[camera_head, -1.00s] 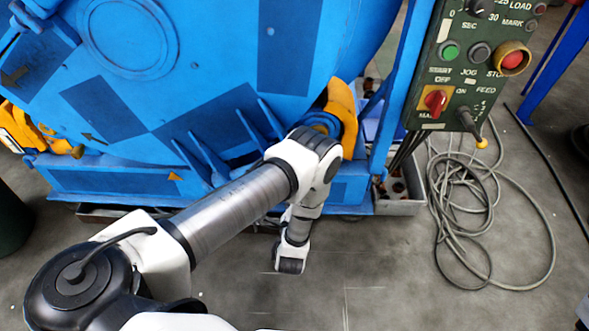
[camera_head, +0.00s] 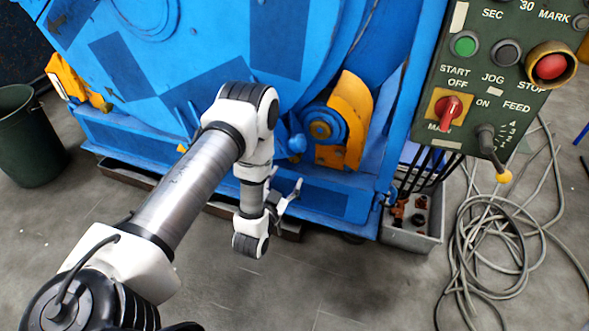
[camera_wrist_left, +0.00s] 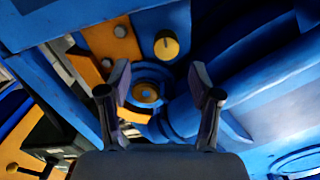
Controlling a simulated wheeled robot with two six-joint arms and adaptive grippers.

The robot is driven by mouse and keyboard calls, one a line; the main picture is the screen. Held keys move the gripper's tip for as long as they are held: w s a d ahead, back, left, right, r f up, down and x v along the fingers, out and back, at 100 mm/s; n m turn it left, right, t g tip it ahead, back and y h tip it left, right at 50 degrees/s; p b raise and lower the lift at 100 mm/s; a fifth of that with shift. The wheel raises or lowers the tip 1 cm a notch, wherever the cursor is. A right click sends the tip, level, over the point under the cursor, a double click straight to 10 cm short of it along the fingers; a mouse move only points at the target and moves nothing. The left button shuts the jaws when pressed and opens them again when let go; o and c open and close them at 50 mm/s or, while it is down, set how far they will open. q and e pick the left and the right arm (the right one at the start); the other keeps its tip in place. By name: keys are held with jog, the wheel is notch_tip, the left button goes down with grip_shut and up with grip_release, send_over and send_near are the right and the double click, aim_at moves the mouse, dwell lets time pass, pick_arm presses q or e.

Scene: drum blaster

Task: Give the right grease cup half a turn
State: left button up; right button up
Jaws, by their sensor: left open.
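A round brass-yellow knob with a dark mark on its face, which looks like the grease cup (camera_wrist_left: 166,45), shows at the top middle of the left wrist view. It sits on the blue machine, beyond my fingertips and roughly in line with the gap between them. I cannot pick it out in the head view. My left gripper (camera_head: 291,191) is open and empty, low in front of the machine. Its two spread fingers also show in the left wrist view (camera_wrist_left: 160,80). My right gripper is not in view.
A blue hub with an orange centre (camera_head: 321,130) sits beside an orange guard (camera_head: 357,100). A green control panel (camera_head: 490,85) hangs at the right, above a grey parts bin (camera_head: 428,238) and coiled cable (camera_head: 500,260). A dark bin (camera_head: 30,150) stands left. The front floor is clear.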

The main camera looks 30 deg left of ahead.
aim_at(293, 159)
pick_arm(q)
jog(key=b+x, duration=0.1)
jog(key=x, duration=0.1)
jog(key=b+x, duration=0.1)
jog(key=x, duration=0.2)
jog(key=b+x, duration=0.2)
jog(key=x, duration=0.1)
jog(key=shift+w+a+r, duration=0.1)
jog(key=shift+a+r, duration=0.1)
jog(key=shift+a, duration=0.2)
jog(key=shift+w+r, duration=0.1)
jog(key=shift+c, duration=0.3)
jog(key=c, duration=1.1)
jog(key=shift+o, duration=0.2)
jog(key=shift+r+p, duration=0.3)
jog(key=shift+p, duration=0.45)
jog(key=shift+m+p, duration=0.4)
jog(key=shift+m, duration=0.1)
jog(key=shift+f, duration=0.3)
